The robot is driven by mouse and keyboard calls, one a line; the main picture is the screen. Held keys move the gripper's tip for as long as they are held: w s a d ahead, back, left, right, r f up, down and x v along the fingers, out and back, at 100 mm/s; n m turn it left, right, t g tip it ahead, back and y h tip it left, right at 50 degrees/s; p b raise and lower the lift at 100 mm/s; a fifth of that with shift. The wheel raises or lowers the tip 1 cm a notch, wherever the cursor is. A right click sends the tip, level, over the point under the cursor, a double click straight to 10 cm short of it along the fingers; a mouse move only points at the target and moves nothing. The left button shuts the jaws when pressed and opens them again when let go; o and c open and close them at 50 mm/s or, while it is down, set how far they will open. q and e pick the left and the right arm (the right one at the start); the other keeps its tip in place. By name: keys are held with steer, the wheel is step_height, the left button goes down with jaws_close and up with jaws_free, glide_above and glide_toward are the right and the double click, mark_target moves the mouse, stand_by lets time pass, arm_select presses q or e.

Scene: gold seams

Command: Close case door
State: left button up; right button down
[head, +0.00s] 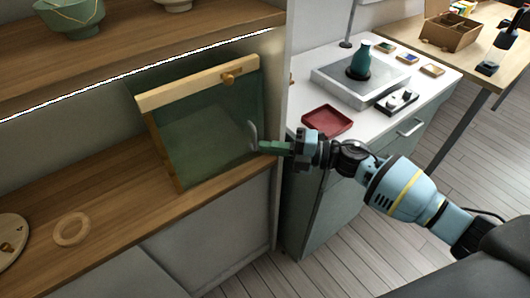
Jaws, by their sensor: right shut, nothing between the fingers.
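The case door is a greenish see-through panel (205,145) with a pale wooden top rail (195,85) and a small round wooden knob (230,78). It stands slanted above the wooden shelf, and I cannot tell exactly how far it is open. My right gripper (264,147) is shut and empty, at the lower right side of the panel. A small grey curved piece (252,134) shows at its tip. I cannot tell whether the gripper touches the door. The case's inside is dim. My left gripper is out of view.
A wooden ring (71,229) and a round wooden disc (9,240) lie on the lower shelf (120,215). A green bowl (70,18) stands on the upper shelf. Right of the upright panel, a white counter holds a red tray (327,121) and a teal bottle (359,61).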

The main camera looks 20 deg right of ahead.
steer(key=shift+w, duration=0.15)
steer(key=shift+r, duration=0.15)
steer(key=s+a+r+p, duration=0.1)
steer(key=s+a+r, duration=0.1)
steer(key=s, duration=0.5)
steer(key=s+a+r, duration=0.2)
steer(key=s, duration=0.6)
steer(key=shift+s+r+p, duration=0.3)
steer(key=shift+r+p, duration=0.05)
steer(key=shift+p, duration=0.05)
